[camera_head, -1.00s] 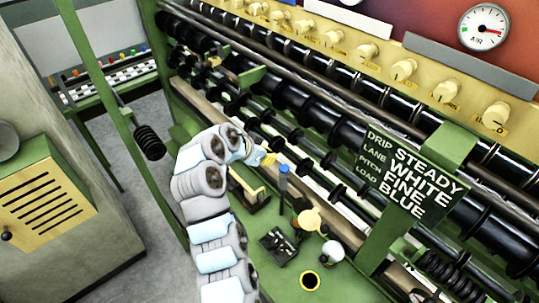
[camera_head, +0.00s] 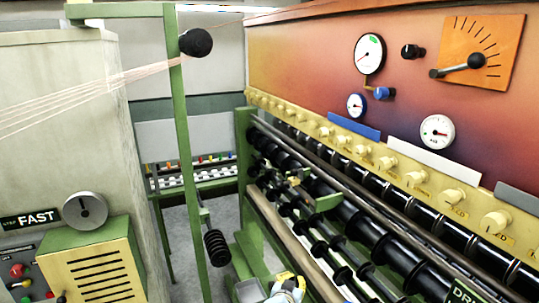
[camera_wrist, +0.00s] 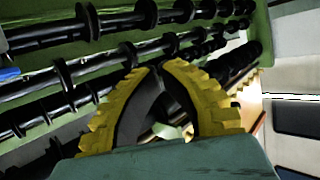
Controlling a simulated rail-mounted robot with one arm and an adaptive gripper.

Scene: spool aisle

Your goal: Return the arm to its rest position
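My gripper (camera_head: 288,279) shows at the bottom edge of the head view, low beside the green machine frame, with only its yellow end and a pale part of my wrist visible. In the wrist view the two yellow toothed fingers of my gripper (camera_wrist: 160,68) curve inward and their tips come together at the top. Nothing is seen held between them. The rest of my arm is below the head view.
Black rollers (camera_head: 365,230) run along the machine to the right, under a row of cream knobs (camera_head: 415,178). A green post (camera_head: 186,150) with a black spool (camera_head: 217,247) stands left of my gripper. A yellow louvred box (camera_head: 95,272) is at the lower left. Grey floor (camera_head: 198,228) shows between.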

